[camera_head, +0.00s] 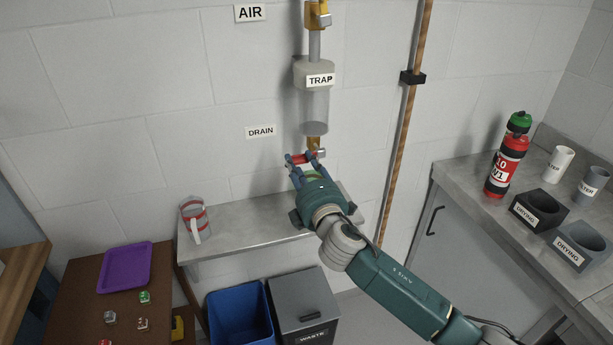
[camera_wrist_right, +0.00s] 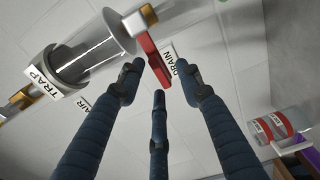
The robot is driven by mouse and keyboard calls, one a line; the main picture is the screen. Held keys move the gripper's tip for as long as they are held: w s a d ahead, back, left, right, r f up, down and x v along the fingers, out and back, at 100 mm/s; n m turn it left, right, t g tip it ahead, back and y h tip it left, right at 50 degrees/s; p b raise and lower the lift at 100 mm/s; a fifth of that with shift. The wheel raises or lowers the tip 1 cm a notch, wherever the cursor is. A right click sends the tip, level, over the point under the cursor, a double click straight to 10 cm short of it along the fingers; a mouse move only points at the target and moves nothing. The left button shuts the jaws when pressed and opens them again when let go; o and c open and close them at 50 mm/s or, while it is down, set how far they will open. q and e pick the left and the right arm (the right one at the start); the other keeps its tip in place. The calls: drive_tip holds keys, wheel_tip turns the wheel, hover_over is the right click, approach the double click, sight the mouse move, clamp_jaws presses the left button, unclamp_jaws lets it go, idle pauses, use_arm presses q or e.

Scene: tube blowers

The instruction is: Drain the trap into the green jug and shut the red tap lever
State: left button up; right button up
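The clear trap cylinder (camera_head: 314,108) hangs upright on the wall, labelled TRAP; it also shows in the wrist view (camera_wrist_right: 88,50). Below it is a brass tap with a red lever (camera_head: 302,157), seen larger in the right wrist view (camera_wrist_right: 152,58). My right gripper (camera_head: 300,170) is just below the lever. Its three fingers (camera_wrist_right: 160,84) are spread and empty, with the lever's end close to the tips; I cannot tell if they touch. A pale green patch shows behind the fingers, mostly hidden; I cannot tell if it is the green jug. My left gripper is not in view.
A jug with red bands (camera_head: 194,219) stands on the left of the grey shelf (camera_head: 240,232). Below are a blue bin (camera_head: 240,312) and a grey WASTE bin (camera_head: 304,300). A copper pipe (camera_head: 404,130) runs right of the trap. A red bottle (camera_head: 507,165) stands on the right counter.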

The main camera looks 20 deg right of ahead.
drive_tip(key=s, duration=1.1)
drive_tip(key=shift+s+d, duration=0.15)
drive_tip(key=shift+d, duration=0.1)
drive_tip(key=d+f+m+g+h+b, duration=0.1)
drive_tip(key=d+f+m+g, duration=0.1)
drive_tip(key=f, duration=1)
drive_tip(key=d+f+m+g, duration=0.2)
drive_tip(key=f+g, duration=0.1)
drive_tip(key=f, duration=1)
drive_tip(key=s+d+f+m+g, duration=0.1)
drive_tip(key=s+f, duration=0.3)
drive_tip(key=f, duration=0.3)
drive_tip(key=s+d+f+m+g+b, duration=0.15)
drive_tip(key=s+f, duration=0.25)
drive_tip(key=f, duration=0.4)
drive_tip(key=s+d+f+m+g, duration=0.1)
drive_tip(key=s+f+g, duration=0.1)
drive_tip(key=s+f, duration=0.35)
drive_tip(key=s+f+m+g, duration=0.4)
drive_tip(key=s+f+m, duration=0.1)
drive_tip(key=s+f, duration=1.35)
drive_tip(key=s+f+m+g, duration=0.1)
drive_tip(key=s+f+m, duration=0.1)
drive_tip(key=s, duration=0.8)
drive_tip(key=s+a+f+m+g+b, duration=0.1)
drive_tip(key=s+f, duration=0.4)
drive_tip(key=s, duration=0.5)
drive_tip(key=shift+s+a+f+m+g, duration=0.3)
drive_tip(key=shift+m+g, duration=0.05)
drive_tip(key=shift+g, duration=0.4)
